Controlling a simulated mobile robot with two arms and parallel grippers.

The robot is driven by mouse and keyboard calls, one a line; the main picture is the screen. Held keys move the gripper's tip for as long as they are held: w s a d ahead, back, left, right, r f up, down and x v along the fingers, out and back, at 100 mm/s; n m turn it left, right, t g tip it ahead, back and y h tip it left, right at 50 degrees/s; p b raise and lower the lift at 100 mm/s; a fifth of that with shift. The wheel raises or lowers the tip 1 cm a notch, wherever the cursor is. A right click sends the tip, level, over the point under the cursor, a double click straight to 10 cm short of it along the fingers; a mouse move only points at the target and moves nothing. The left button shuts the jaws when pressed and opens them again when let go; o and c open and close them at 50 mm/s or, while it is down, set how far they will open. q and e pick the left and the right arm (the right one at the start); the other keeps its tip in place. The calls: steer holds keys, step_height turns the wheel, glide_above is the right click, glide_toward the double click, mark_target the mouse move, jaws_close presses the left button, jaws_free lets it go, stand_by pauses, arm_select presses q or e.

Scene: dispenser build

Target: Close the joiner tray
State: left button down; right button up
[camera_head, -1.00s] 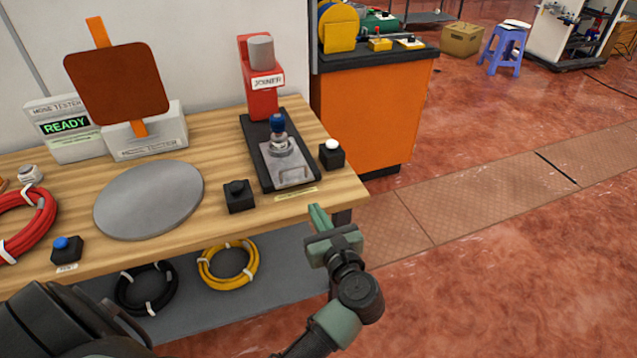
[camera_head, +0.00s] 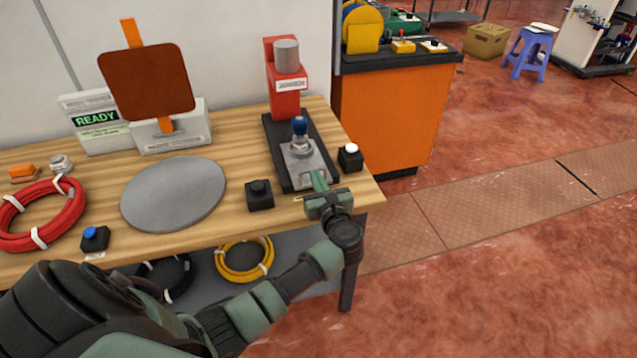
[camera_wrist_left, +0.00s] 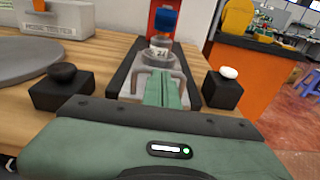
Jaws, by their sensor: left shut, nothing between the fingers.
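The red joiner (camera_head: 284,85) stands at the back of the wooden table's right end, with a grey cylinder head above a black rail base (camera_head: 274,140). The grey metal joiner tray (camera_head: 303,171) sits on this base, pulled out toward the front, and carries a metal fitting with a blue top (camera_head: 299,130). It also shows in the left wrist view (camera_wrist_left: 131,86). My left gripper (camera_head: 318,181) is shut and empty, its fingertips at the tray's front handle end; whether they touch cannot be told. The fingers (camera_wrist_left: 165,88) hide part of the tray front. My right gripper is not seen.
A black button box (camera_head: 259,195) stands left of the base, and a box with a white button (camera_head: 350,157) stands right of it. A grey round plate (camera_head: 174,193), red hose coil (camera_head: 42,214) and hose tester (camera_head: 172,130) lie further left.

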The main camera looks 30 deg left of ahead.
mark_target(302, 143)
arm_select(q)
steer(key=shift+w+a+b, duration=0.2)
steer(key=shift+w+b, duration=0.05)
steer(key=shift+b, duration=0.1)
steer(key=b+x, duration=0.2)
steer(key=x, duration=0.2)
steer(key=b+x, duration=0.2)
steer(key=x, duration=0.2)
steer(key=r+b+x, duration=0.1)
steer(key=b+x, duration=0.1)
steer(key=x, duration=0.2)
steer(key=shift+w+a+b, duration=0.2)
steer(key=shift+a+b, duration=0.1)
steer(key=shift+w+a+r, duration=0.15)
steer(key=shift+a+r, duration=0.05)
steer(key=shift+a, duration=0.1)
steer(key=shift+r, duration=0.35)
steer(key=v, duration=0.7)
steer(key=shift+d+f, duration=0.2)
steer(key=shift+f, duration=0.15)
steer(key=shift+s+d, duration=0.25)
steer(key=shift+d, duration=0.1)
steer(key=shift+r, duration=0.1)
